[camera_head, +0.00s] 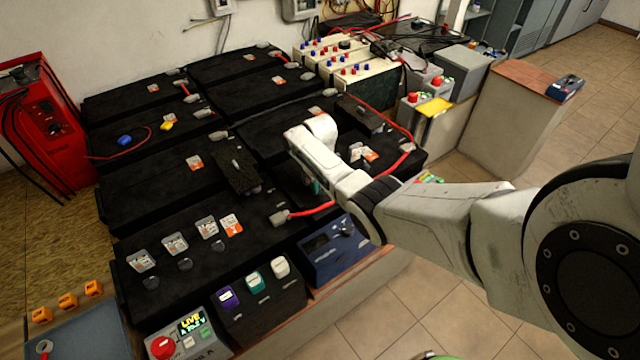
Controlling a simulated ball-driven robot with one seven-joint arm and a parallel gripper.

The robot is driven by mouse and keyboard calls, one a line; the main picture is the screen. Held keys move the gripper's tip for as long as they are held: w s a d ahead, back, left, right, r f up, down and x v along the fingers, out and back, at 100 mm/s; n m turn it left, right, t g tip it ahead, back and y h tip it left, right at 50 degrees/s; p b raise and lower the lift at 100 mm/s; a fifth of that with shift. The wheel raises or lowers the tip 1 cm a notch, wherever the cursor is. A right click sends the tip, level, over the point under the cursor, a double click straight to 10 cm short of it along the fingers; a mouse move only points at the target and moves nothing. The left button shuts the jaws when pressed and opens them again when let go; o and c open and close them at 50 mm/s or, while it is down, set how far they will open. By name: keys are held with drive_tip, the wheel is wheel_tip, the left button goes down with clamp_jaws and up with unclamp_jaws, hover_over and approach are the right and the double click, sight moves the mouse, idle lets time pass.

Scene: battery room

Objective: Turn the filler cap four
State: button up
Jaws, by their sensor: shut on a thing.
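My arm reaches in from the right over the black batteries. My gripper (314,186) points down beside the wrist, near the red cable, mostly hidden behind my own arm. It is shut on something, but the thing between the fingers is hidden. An orange-and-white label (231,225) lies at the right of the row. I cannot tell which cap is number four; it may be hidden by my gripper.
A red cable (312,211) runs close under my wrist. A blue meter box (345,250) and a dark box with coloured switches (262,308) stand in front. A grey box with a red button (180,338) is front left. A dark block (235,170) lies left of my gripper.

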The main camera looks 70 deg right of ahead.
sight(320, 188)
drive_tip(key=shift+w, duration=0.1)
drive_tip(key=o, duration=1)
drive_tip(key=shift+o, duration=0.2)
wheel_tip(320, 188, up, 11)
drive_tip(key=shift+p, duration=0.45)
drive_tip(key=shift+a+f, duration=0.1)
